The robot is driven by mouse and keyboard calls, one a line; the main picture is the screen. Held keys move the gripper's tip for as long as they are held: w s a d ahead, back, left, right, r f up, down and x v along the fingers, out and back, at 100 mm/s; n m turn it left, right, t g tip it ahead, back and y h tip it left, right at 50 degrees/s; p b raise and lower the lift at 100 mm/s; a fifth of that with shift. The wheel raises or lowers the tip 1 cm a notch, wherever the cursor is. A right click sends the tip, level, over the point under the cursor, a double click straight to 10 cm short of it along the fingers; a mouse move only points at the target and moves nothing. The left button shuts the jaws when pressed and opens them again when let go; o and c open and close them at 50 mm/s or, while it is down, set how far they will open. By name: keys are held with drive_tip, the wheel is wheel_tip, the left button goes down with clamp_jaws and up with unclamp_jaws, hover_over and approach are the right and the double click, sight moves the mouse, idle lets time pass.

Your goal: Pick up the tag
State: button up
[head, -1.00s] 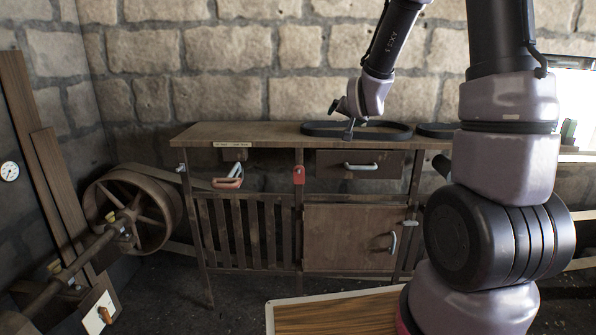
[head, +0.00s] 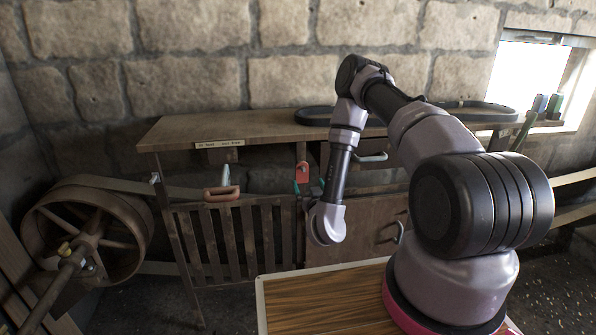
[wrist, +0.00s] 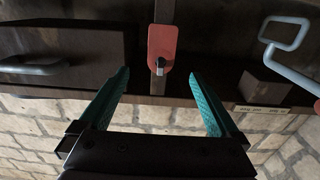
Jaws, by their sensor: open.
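The red tag (head: 302,172) hangs against the middle post of the workbench in the head view. In the wrist view the tag (wrist: 162,42) is upright in the picture and centred, with a small dark and light peg or hole near its lower end. My gripper (wrist: 160,78) is open and empty, its two teal fingers pointing at the tag, one to each side. The fingertips look just short of the tag and do not visibly touch it. In the head view my gripper is mostly hidden behind my arm; a bit of teal shows beside the tag.
The workbench (head: 240,127) has a drawer handle (wrist: 30,67) and a grey metal hook (wrist: 289,44) on either side of the tag. A red-handled piece (head: 222,191) hangs at the bench's left. A belt wheel (head: 88,232) stands far left. A black belt (head: 320,115) lies on the bench top.

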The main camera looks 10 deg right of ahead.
sight(304, 178)
drive_tip(key=w, duration=0.5)
drive_tip(key=shift+w+a, duration=0.2)
drive_tip(key=shift+w+d, duration=0.1)
drive_tip(key=shift+w, duration=2.6)
drive_tip(key=c, duration=1.4)
drive_tip(key=shift+r, duration=0.2)
